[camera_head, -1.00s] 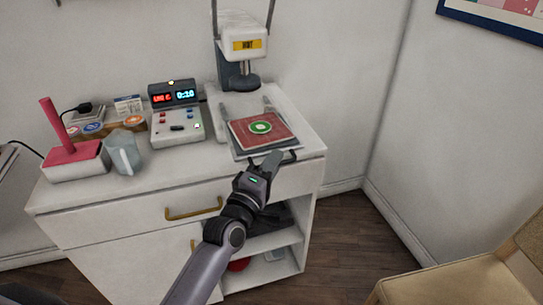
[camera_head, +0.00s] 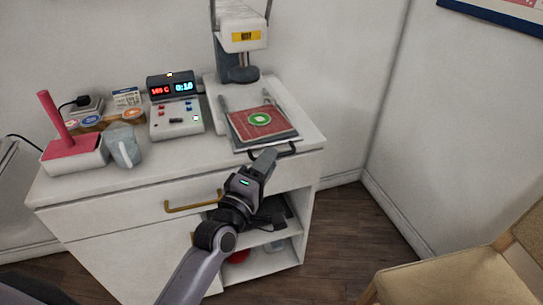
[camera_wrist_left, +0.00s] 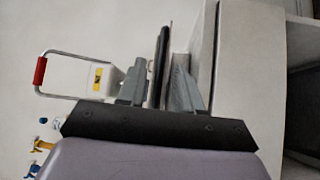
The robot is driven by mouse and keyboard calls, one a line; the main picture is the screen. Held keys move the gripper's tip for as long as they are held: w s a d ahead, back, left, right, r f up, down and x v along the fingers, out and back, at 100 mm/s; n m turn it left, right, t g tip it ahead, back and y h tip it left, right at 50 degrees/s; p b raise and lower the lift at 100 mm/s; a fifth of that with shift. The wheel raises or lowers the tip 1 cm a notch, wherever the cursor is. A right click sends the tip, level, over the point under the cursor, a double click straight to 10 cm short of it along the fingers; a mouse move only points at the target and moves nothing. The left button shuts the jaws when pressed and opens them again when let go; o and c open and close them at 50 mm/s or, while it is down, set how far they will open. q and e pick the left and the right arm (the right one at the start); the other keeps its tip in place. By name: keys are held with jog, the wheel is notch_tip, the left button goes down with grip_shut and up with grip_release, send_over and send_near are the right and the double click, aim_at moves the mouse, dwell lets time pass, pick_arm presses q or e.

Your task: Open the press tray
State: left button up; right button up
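The heat press (camera_head: 240,38) stands at the right end of the white cabinet top. Its press tray (camera_head: 291,134) is a dark plate at the front, with a red square (camera_head: 255,130) bearing a green and white round mark (camera_head: 260,119). A black handle (camera_head: 287,150) sits at the tray's front edge. My left gripper (camera_head: 264,157) is at this handle. In the left wrist view, a dark bar (camera_wrist_left: 161,65) runs between the two fingers (camera_wrist_left: 158,90); whether they press on it is unclear. My right gripper is not in view.
A control box (camera_head: 177,115) with lit displays stands left of the press. A pink-handled block (camera_head: 70,150) and a grey jug (camera_head: 124,146) are farther left. A brass drawer handle (camera_head: 193,206) and open shelves (camera_head: 262,258) lie below. A chair (camera_head: 450,270) stands at the right.

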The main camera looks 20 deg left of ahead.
pick_arm(q)
jog(key=v, duration=0.4)
jog(key=shift+s, duration=0.2)
jog(key=shift+f, duration=0.1)
jog(key=s+a+f+m+g+p, duration=0.2)
jog(key=s+f+m+g+p, duration=0.2)
jog(key=s+f+m, duration=0.3)
jog(key=s+a+f+m+g+y+p, duration=0.1)
jog(key=s+a+f+m+g+p, duration=0.1)
jog(key=s+f+m, duration=0.5)
jog(key=s+m+g+p, duration=0.1)
jog(key=s+m+g, duration=0.1)
jog(key=s, duration=0.4)
jog(key=shift+a+m+g+y+p, duration=0.15)
jog(key=shift+m+g+y+p, duration=0.15)
jog(key=shift+p, duration=0.1)
dwell(0.8)
